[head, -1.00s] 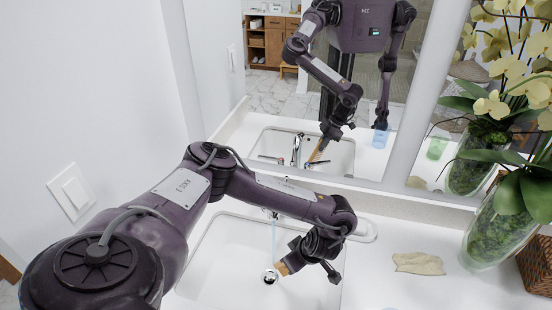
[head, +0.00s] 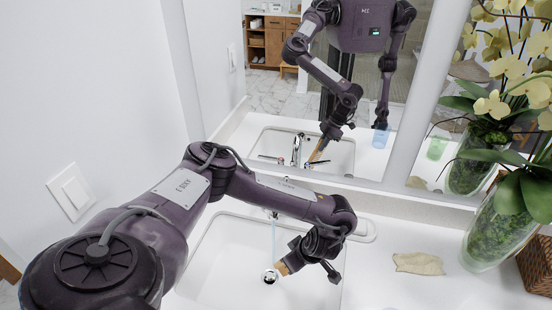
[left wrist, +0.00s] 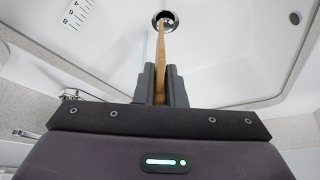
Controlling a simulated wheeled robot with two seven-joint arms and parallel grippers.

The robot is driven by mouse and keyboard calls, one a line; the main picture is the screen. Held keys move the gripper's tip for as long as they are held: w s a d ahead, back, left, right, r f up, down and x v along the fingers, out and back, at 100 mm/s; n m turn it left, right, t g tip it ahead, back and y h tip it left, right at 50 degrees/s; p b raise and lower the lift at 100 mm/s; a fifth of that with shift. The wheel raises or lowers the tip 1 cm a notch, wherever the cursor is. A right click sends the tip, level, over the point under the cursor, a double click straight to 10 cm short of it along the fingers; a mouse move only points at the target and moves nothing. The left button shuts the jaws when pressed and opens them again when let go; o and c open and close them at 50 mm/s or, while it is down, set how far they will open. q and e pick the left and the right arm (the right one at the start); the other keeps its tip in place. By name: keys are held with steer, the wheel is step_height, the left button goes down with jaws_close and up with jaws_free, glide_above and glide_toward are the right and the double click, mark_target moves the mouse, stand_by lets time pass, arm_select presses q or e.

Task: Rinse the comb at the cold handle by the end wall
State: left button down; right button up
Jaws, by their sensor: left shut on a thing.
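My left gripper (head: 289,264) is over the sink, shut on the tan comb (head: 283,269). The comb also shows in the left wrist view (left wrist: 161,45), clamped between the fingers (left wrist: 161,78) with its end pointing toward the drain. A thin pale-blue water stream (head: 273,236) falls into the basin. In the left wrist view the stream (left wrist: 146,46) runs just left of the comb; I cannot tell whether they touch. The tap is mostly hidden behind my arm; chrome handles (left wrist: 75,95) show at the left of the wrist view. My right gripper shows only as an unclear mirror reflection.
The white sink basin (head: 215,262) has a round drain (head: 270,277). A beige cloth-like piece (head: 418,263) lies on the counter at right. A glass vase with orchids (head: 495,235) stands beyond it, beside a woven basket (head: 537,263). A mirror (head: 290,95) backs the counter; a wall is left.

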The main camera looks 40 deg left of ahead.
arm_select(q)
steer(key=s+d+r+p, duration=0.2)
steer(key=d+r+p, duration=0.2)
steer(key=shift+s+d+p, duration=0.15)
steer(key=shift+s+p, duration=0.2)
arm_select(e)
steer(key=shift+r, duration=2.35)
steer(key=shift+c, duration=0.3)
